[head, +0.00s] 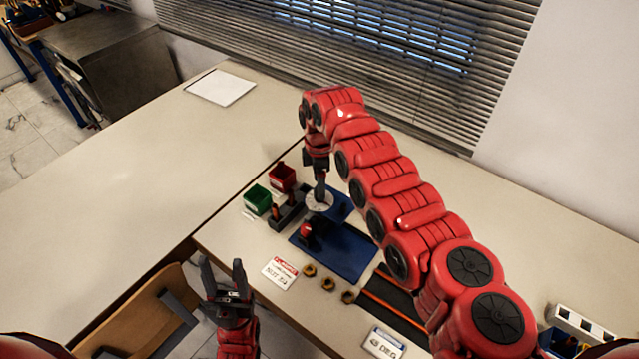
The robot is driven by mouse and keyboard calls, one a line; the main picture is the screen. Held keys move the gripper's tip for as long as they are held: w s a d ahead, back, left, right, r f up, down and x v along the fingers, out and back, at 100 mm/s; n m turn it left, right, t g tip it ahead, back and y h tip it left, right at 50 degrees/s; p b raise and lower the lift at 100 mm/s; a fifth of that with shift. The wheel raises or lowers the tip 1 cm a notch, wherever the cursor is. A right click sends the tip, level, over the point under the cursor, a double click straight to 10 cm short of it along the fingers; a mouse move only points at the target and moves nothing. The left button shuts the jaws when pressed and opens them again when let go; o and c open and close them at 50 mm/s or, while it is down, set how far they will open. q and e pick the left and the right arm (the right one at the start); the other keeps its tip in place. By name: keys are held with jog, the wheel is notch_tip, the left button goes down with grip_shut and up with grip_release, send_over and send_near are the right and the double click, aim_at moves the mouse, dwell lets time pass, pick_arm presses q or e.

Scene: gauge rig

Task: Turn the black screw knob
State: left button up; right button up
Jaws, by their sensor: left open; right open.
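The gauge rig stands on a blue base plate (354,250) in the middle of the table. A pale round disc (318,202) sits at its back, and a small red and black part (309,235) stands on its left side. I cannot make out the black screw knob for certain. My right gripper (320,194) points down directly over the pale disc; its fingers look narrow, and whether they touch anything is unclear. My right arm covers the area right of the rig. My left gripper (223,268) is open and empty, fingers up, in front of the table edge.
A green bin (257,199) and a red bin (282,177) stand left of the rig, beside a dark holder (288,215). Several brass nuts (328,283) and a label card (280,272) lie in front. A dark orange-striped mat (395,300) lies right.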

jog(key=shift+f, duration=1.4)
grip_shut()
